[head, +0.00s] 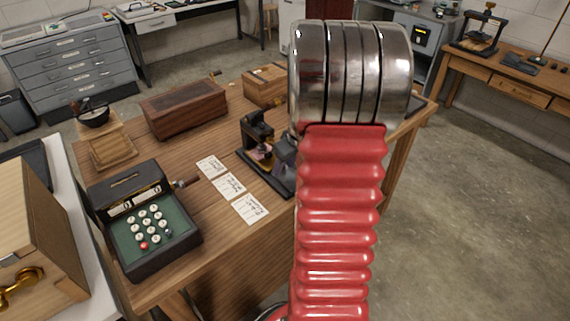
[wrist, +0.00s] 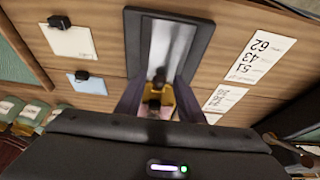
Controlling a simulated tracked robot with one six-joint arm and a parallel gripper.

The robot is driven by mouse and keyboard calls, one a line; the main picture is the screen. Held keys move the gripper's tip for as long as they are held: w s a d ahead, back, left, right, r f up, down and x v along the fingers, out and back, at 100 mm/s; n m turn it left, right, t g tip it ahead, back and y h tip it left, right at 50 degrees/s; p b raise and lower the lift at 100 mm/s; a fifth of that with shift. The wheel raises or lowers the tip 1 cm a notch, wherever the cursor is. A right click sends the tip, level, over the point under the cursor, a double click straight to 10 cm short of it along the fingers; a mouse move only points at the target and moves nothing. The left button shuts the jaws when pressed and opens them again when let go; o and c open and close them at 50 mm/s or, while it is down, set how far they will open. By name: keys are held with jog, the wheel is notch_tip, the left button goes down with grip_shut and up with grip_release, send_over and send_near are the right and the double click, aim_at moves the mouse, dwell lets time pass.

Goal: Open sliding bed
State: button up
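A small black machine (head: 256,140) stands on the wooden table in the head view, with a pinkish part low on its front. My arm hides its right side. In the wrist view its dark base frame (wrist: 198,45) surrounds a pale metal strip. A yellow and pink part with a dark knob (wrist: 154,103) lies nearer to me. My gripper (wrist: 158,88) reaches over the machine, its two dark fingers apart on either side of this part. I see no clear grip, and contact is hard to tell. The gripper is mostly hidden in the head view.
Paper cards (head: 229,185) lie on the table (head: 190,265) beside the machine. A keyed adding machine (head: 145,220) stands at the front left. The floor at right is clear.

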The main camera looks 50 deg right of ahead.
grip_shut()
dwell(0.5)
